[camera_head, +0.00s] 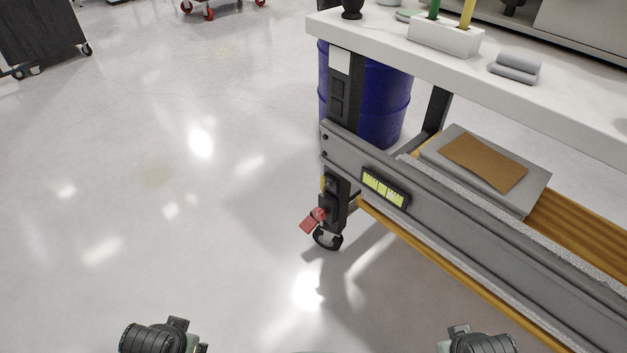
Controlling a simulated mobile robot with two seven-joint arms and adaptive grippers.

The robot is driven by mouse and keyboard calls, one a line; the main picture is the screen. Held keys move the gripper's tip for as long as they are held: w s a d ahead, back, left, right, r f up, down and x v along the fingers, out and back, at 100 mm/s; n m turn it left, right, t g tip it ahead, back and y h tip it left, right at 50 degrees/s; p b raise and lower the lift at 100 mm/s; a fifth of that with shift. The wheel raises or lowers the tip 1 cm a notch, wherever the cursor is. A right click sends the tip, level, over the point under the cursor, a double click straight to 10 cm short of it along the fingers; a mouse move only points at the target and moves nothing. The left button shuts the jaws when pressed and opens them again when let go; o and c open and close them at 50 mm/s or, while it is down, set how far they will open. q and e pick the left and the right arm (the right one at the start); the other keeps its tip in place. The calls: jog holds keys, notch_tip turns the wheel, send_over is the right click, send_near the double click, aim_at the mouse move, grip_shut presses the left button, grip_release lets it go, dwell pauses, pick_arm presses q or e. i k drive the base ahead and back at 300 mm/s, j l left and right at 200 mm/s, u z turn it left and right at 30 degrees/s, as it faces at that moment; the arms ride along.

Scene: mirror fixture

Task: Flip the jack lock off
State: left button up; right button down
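A red lever or pedal (313,220) sticks out to the left, low on the near black leg (335,208) of the workbench, just above the caster (327,239). It slants down to the left. A small yellow part (323,184) sits above it on the same leg. No part is labelled as the jack lock; the red lever is the most lever-like part there. Parts of my arms show at the bottom edge, left and right, well apart from the bench. Neither gripper's fingers are in view.
The white-topped workbench (560,100) fills the right side. Its grey side rail (470,225) bears a yellow-green level (385,188). A blue drum (385,100) stands under the top. A dark cabinet (40,35) is at the far left. The floor (150,180) on the left is clear.

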aim_at(323, 187)
jog(key=i+j+z, duration=0.1)
jog(key=z, duration=0.35)
jog(key=j+z, duration=0.2)
jog(key=z, duration=0.2)
jog(key=i+j+z, duration=0.1)
jog(key=j+z, duration=0.15)
jog(key=j, duration=0.3)
jog(key=j+z, duration=0.3)
jog(key=j, duration=0.25)
jog(key=j+z, duration=0.15)
jog(key=j, duration=2.3)
